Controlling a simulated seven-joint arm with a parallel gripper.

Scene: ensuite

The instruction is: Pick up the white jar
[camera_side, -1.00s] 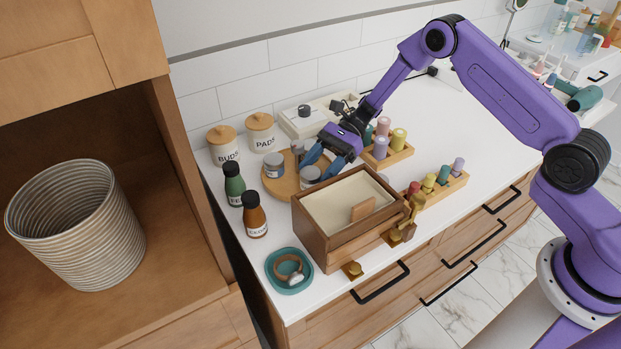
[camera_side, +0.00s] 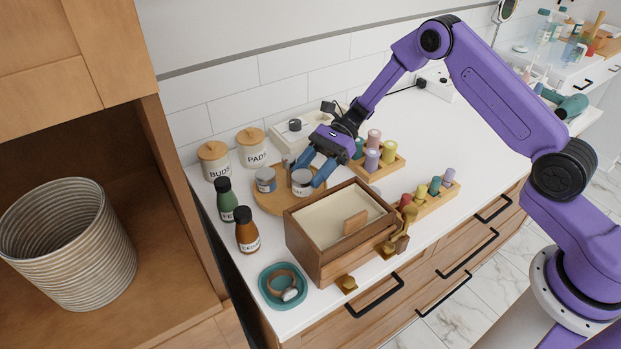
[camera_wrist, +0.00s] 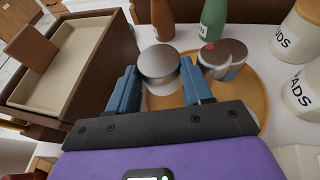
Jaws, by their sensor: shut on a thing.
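The white jar (camera_side: 302,187) has a grey metal lid and dark lettering on its side. My gripper (camera_side: 315,172) is shut on it, with one blue finger on each side. In the wrist view the jar (camera_wrist: 159,66) sits between the fingers (camera_wrist: 158,88), its lid facing the camera. It appears slightly above the round wooden tray (camera_side: 266,202), next to the wooden box. A second grey-lidded jar (camera_side: 265,180) stands on the tray to the left. Another small grey item (camera_side: 289,162) stands behind, partly hidden.
The open wooden box (camera_side: 318,262) is close in front. Green (camera_side: 226,199) and brown (camera_side: 246,230) bottles stand left. Lidded canisters (camera_side: 214,160) are behind, and bottle racks (camera_side: 395,165) stand right. A teal dish (camera_side: 284,301) is at the front.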

